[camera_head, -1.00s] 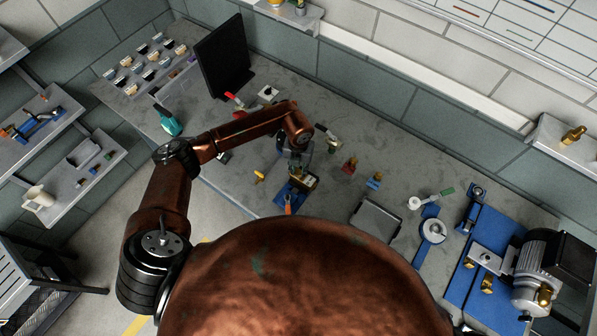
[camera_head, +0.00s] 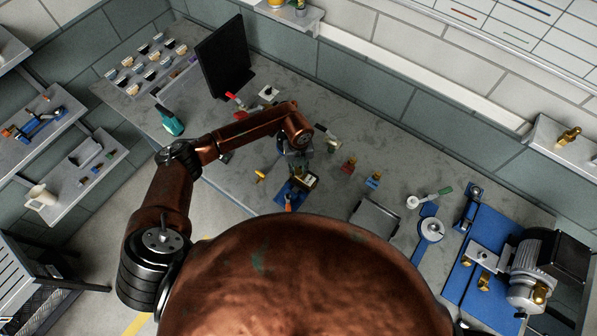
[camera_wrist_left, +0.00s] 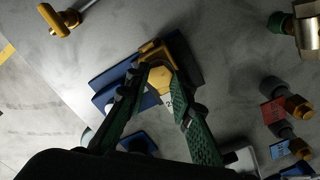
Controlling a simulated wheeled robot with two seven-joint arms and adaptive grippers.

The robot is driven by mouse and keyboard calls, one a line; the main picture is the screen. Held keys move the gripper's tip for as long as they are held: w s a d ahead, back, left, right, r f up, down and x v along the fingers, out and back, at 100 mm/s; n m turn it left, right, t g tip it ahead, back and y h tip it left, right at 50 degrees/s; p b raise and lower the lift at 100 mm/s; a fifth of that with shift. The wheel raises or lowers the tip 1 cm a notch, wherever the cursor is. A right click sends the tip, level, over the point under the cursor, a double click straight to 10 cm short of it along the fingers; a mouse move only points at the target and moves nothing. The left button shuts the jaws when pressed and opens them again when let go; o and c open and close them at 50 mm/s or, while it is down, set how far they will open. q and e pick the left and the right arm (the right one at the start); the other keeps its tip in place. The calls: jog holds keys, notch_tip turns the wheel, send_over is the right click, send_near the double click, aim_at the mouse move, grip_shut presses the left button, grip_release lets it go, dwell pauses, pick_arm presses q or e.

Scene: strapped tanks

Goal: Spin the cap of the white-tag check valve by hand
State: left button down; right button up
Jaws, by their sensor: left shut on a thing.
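The check valve's brass hex cap (camera_wrist_left: 160,78) shows in the left wrist view, over a blue fixture (camera_wrist_left: 112,78). A small pale tag with a dark "2" (camera_wrist_left: 167,101) shows just below the cap, partly hidden between the fingers. My left gripper (camera_wrist_left: 165,84) has its two green-padded fingers on either side of the cap, shut on it. In the head view, my left gripper (camera_head: 298,158) is over the brass valve (camera_head: 308,180) and hides part of it. The blue fixture there (camera_head: 284,194) stands near the bench's front edge. My right gripper is not in view.
A red-tagged fitting (camera_head: 349,164) and a blue-tagged fitting (camera_head: 374,178) stand to the right. A yellow-handled part (camera_head: 260,175) lies to the left. A grey tray (camera_head: 375,219) and a blue plate with a motor (camera_head: 535,272) are further right. A dark monitor (camera_head: 223,58) stands behind.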

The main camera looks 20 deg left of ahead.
pick_arm(q)
jog(key=n+p, duration=0.1)
jog(key=n, duration=0.2)
jog(key=shift+s, duration=0.1)
jog(key=shift+n+p, duration=0.45)
jog(key=shift+n, duration=0.35)
jog(key=n+p, duration=0.1)
jog(key=n, duration=0.2)
jog(key=shift+p, duration=0.4)
jog(key=shift+n+p, duration=0.4)
jog(key=shift+n, duration=0.3)
